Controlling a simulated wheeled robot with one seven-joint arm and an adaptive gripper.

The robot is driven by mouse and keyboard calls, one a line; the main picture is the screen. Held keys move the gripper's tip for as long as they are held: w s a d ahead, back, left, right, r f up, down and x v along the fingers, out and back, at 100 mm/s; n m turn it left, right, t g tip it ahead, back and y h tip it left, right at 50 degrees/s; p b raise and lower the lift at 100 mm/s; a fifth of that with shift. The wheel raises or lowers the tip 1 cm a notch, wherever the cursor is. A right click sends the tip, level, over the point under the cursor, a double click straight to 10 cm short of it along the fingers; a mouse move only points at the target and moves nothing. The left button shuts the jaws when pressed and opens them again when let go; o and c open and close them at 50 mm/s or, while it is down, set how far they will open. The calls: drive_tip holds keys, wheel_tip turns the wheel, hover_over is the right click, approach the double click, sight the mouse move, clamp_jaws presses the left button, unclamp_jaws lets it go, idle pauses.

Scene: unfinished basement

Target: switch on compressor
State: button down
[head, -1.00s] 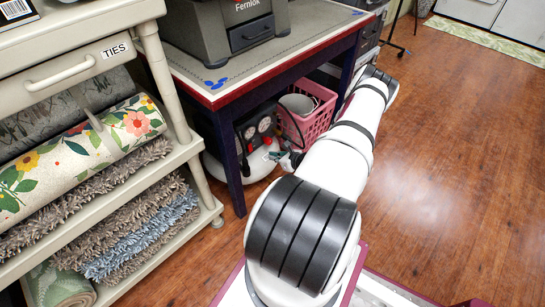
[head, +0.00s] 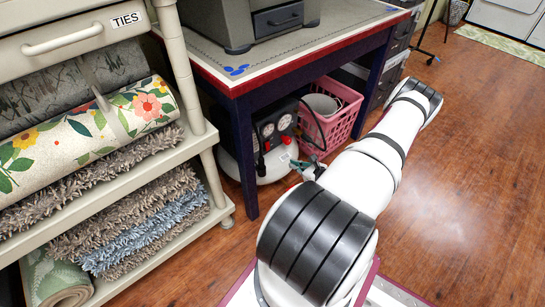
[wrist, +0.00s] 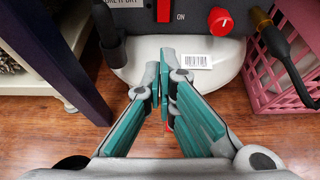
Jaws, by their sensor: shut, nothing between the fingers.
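The compressor (head: 273,163) stands on the floor under the table, with a white tank and a dark panel with gauges. In the wrist view, the compressor's white tank (wrist: 140,63) is just beyond my fingers. Above it the dark panel carries a red switch (wrist: 164,10) with "ON" printed to its right, and a red knob (wrist: 221,20). The switch's upper part is cut off by the frame. My gripper (wrist: 165,75) is shut and empty, its teal fingertips together below the switch. It shows small in the head view (head: 302,164), in front of the compressor.
A pink basket (head: 345,112) stands right of the compressor. The table (head: 245,85) is above, with a dark leg (head: 244,150) on the left. A shelf with rolled rugs (head: 165,225) is further left. Open wooden floor lies to the right.

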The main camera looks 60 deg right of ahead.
drive_tip(key=b, duration=0.6)
approach(267, 146)
drive_tip(key=w+f, duration=0.1)
drive_tip(key=f, duration=0.1)
drive_tip(key=w+f, duration=0.1)
drive_tip(key=f, duration=0.1)
drive_tip(key=w+f, duration=0.1)
drive_tip(key=f, duration=0.1)
drive_tip(key=shift+w+d+f, duration=0.2)
drive_tip(key=shift+w+d, duration=0.1)
drive_tip(key=shift+d, duration=0.1)
drive_tip(key=shift+w+d, duration=0.15)
drive_tip(key=shift+w, duration=0.55)
